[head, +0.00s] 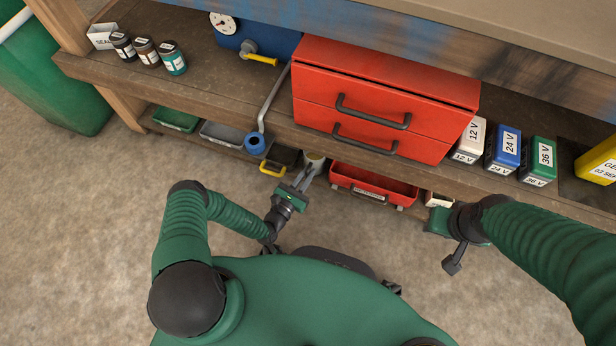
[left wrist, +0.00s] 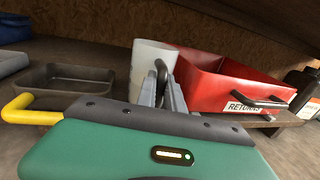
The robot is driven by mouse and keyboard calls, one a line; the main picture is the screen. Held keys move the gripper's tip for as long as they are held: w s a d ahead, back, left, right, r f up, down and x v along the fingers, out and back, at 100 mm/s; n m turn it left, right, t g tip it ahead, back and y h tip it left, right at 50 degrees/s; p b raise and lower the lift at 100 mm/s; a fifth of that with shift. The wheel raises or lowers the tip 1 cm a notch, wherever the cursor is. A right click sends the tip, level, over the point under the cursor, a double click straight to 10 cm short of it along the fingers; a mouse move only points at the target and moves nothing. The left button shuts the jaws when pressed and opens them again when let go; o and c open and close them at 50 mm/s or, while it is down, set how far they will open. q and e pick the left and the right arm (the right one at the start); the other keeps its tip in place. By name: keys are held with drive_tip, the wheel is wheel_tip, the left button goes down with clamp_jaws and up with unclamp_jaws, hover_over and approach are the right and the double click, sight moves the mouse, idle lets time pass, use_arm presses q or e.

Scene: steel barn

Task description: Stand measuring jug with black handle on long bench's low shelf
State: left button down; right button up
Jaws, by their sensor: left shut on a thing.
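The measuring jug (head: 315,159) is a pale, whitish cup at the low shelf, between a black tray and a red bin. In the left wrist view the jug (left wrist: 150,57) looks about upright, with its black handle (left wrist: 161,72) facing me. My left gripper (head: 307,176) reaches in under the bench top and is shut on the handle. Its fingers also show in the left wrist view (left wrist: 167,93). The jug's base is hidden, so I cannot tell whether it touches the low shelf (head: 228,153). My right gripper (head: 438,217) is near the shelf's front at right; its fingers are unclear.
The black tray with a yellow handle (head: 280,160) is close left of the jug. The red bin (head: 375,186) is close right. Green (head: 176,119) and grey (head: 222,134) trays stand further left. A red drawer unit (head: 380,95) sits on the level above.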

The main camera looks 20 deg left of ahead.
use_arm(q)
drive_tip(key=shift+r, duration=0.15)
drive_tip(key=shift+a+f, duration=0.1)
drive_tip(key=shift+f, duration=0.1)
drive_tip(key=c, duration=1.5)
unclamp_jaws()
drive_tip(key=shift+o, duration=0.2)
